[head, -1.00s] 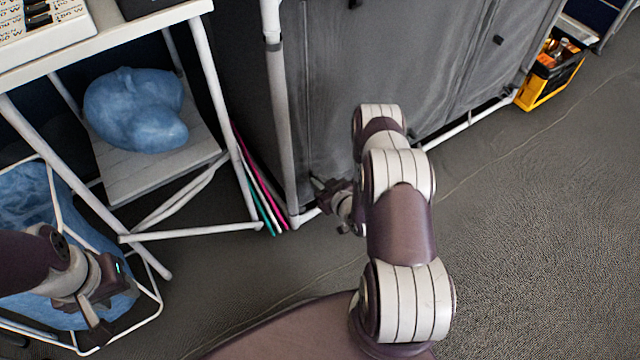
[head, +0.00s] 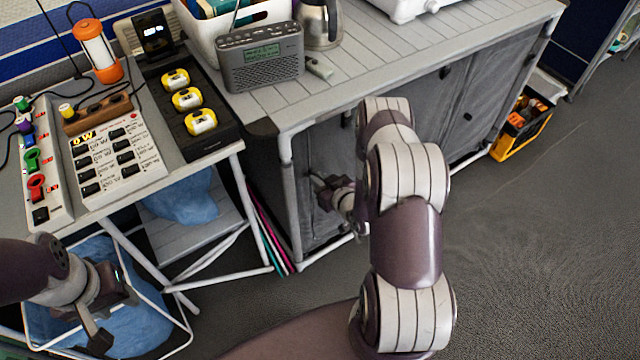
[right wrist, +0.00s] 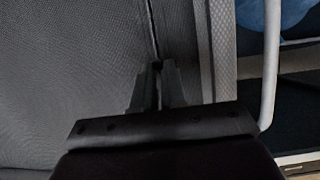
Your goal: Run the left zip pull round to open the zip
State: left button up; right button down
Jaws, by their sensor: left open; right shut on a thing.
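The grey fabric cabinet (head: 412,118) stands under the slatted worktop, with its front panel hanging straight. In the right wrist view, a zip line (right wrist: 151,28) runs down the panel close to the white corner post. My right gripper (right wrist: 158,72) is shut on a small dark zip pull (right wrist: 157,66) on that line, mostly hidden between the fingertips. In the head view my right gripper (head: 320,184) is at the cabinet's left front edge, partway up. My left gripper (head: 103,318) is open and empty at lower left, away from the cabinet.
A table (head: 75,215) at left carries a control box (head: 115,158) and a battery charger (head: 192,105). A radio (head: 260,58) and kettle (head: 320,22) stand on the worktop (head: 400,50). A yellow crate (head: 522,128) is at the cabinet's right end. Floor at right is clear.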

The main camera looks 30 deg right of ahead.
notch_tip(320, 180, up, 14)
jog(key=p, duration=0.8)
jog(key=shift+f+p, duration=0.15)
jog(key=shift+p, duration=0.2)
jog(key=c, duration=1.4)
grip_release()
jog(key=shift+o, duration=1.1)
jog(key=shift+s, duration=0.1)
